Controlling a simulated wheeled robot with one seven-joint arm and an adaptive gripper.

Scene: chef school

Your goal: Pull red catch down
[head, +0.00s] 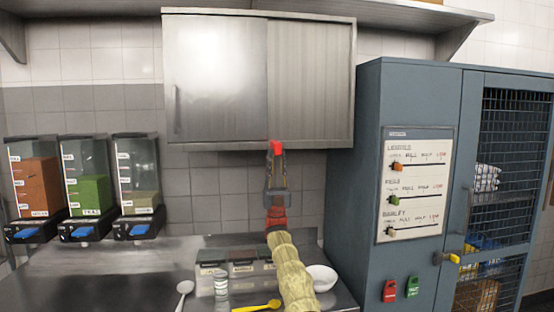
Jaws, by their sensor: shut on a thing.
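The red catch (276,147) sits at the lower edge of the steel wall cabinet (214,75), near the bottom of the seam region between its two door panels. My gripper (277,155) reaches up from below, its dark fingers on either side of the catch. It is shut on the red catch. The top of the catch shows above the fingertips; its lower part is partly hidden by the fingers. The cabinet's doors look closed.
Three dispensers (87,185) stand at the left. Lidded containers (242,265), a white bowl (321,278) and spoons lie on the steel counter (150,285) below my arm. A blue-grey locker (355,170) stands close on the right. A shelf runs above.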

